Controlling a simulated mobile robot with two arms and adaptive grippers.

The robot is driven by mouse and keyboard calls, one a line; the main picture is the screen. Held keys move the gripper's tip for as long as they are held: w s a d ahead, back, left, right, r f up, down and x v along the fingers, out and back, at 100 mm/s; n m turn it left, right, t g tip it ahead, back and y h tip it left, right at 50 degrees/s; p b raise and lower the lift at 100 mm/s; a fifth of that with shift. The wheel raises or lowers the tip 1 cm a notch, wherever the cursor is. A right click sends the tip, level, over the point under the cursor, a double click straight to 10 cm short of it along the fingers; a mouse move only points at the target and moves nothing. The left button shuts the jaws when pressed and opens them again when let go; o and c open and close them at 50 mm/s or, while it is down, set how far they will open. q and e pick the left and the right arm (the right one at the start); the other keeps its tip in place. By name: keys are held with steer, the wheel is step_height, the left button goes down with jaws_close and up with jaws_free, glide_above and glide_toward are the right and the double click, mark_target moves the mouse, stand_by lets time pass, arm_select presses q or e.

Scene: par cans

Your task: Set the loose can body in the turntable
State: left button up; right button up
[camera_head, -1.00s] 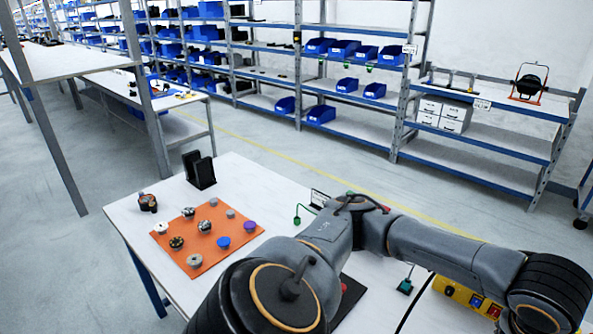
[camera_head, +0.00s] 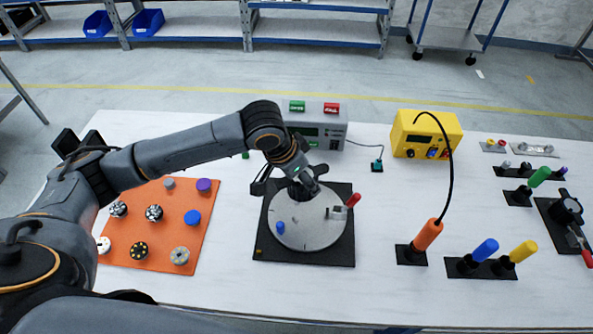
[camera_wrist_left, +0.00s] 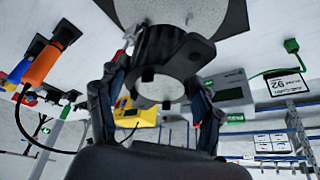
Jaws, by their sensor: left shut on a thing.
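The turntable is a round grey disc (camera_head: 318,232) on a square black base (camera_head: 262,245), with a red-handled clamp (camera_head: 350,201) at its right and a blue knob (camera_head: 280,227) at its left. My left gripper (camera_head: 299,187) is over the back part of the disc. In the left wrist view its fingers (camera_wrist_left: 155,100) are shut on the dark can body (camera_wrist_left: 165,50), whose round grey end faces the camera. The disc (camera_wrist_left: 190,14) is just beyond the can. The gripper partly hides the can in the head view; I cannot tell whether it touches the disc. My right gripper is out of view.
An orange mat (camera_head: 160,215) with several round parts lies left. Behind the turntable stands a grey box (camera_head: 322,118) with green and red buttons; a yellow unit (camera_head: 425,135) is at its right. An orange tool (camera_head: 428,235) and blue and yellow-handled tools stand at right.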

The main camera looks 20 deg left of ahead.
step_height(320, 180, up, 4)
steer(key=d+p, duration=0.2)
steer(key=p, duration=0.1)
arm_select(q)
steer(key=f+m, duration=0.2)
steer(key=f, duration=0.1)
steer(key=w+d+f+m+g+h+b, duration=0.1)
steer(key=f+m, duration=0.1)
steer(key=f, duration=0.1)
steer(key=w+f+m+b, duration=0.1)
steer(key=f+m, duration=0.1)
steer(key=f, duration=0.1)
steer(key=shift+d+f+g, duration=0.1)
steer(key=shift+d+g, duration=0.05)
steer(key=shift+g, duration=0.15)
steer(key=shift+f+b, duration=0.7)
steer(key=shift+b, duration=0.15)
steer(key=shift+f+b, duration=0.45)
steer(key=shift+f, duration=0.75)
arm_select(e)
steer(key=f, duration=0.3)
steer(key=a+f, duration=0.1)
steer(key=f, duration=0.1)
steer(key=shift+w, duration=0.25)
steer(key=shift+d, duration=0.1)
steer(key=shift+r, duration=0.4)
